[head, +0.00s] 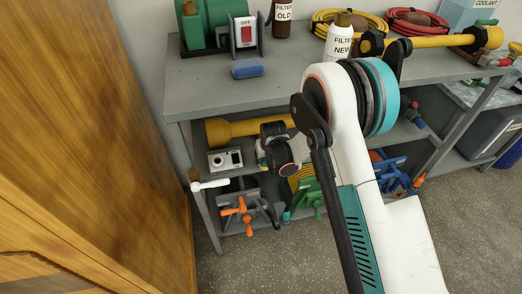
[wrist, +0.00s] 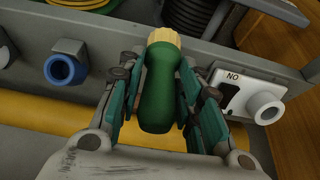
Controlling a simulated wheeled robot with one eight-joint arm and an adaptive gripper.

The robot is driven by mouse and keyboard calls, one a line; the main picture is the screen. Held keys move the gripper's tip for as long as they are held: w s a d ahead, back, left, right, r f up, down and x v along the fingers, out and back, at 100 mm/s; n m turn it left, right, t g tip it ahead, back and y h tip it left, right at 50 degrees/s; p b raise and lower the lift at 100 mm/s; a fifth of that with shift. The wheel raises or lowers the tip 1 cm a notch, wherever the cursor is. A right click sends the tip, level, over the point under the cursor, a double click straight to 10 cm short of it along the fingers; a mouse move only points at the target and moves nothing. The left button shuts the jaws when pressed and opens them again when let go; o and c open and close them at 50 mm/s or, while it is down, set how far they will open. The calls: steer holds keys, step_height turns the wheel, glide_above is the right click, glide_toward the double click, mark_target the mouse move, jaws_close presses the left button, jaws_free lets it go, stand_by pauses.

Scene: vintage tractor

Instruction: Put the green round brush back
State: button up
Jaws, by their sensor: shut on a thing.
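The green round brush (wrist: 160,92) is between the fingers of my gripper (wrist: 163,75) in the wrist view. It has a dark green rounded body and a pale yellow end pointing away from me. My gripper is shut on the green body, with teal finger pads on both sides. In the head view my wrist (head: 283,150) is at the front of the shelf under the bench top. The fingers and the brush are mostly hidden there. I cannot tell whether the brush touches anything beyond it.
A yellow shaft (wrist: 60,118) lies below the brush. A white box marked "NO" (wrist: 250,95) is close on the right, and a blue ring (wrist: 62,70) is on the left. The grey bench (head: 215,85) is above, and a wooden panel (head: 90,130) stands on the left.

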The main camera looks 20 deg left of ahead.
steer(key=w+a, duration=0.1)
steer(key=w, duration=0.1)
steer(key=shift+w+a+b, duration=0.35)
steer(key=shift+w+a, duration=0.05)
steer(key=shift+w+a+f+b, duration=0.3)
steer(key=shift+w+a+b, duration=0.15)
steer(key=shift+w, duration=0.2)
steer(key=shift+w+a+f+b, duration=0.25)
steer(key=shift+w+a+b, duration=0.05)
steer(key=shift+w+b, duration=0.3)
steer(key=shift+f, duration=0.2)
steer(key=o, duration=1.1)
steer(key=shift+c, duration=0.2)
steer(key=p+v, duration=0.4)
steer(key=v, duration=0.3)
steer(key=shift+d+r, duration=0.2)
steer(key=shift+r, duration=0.05)
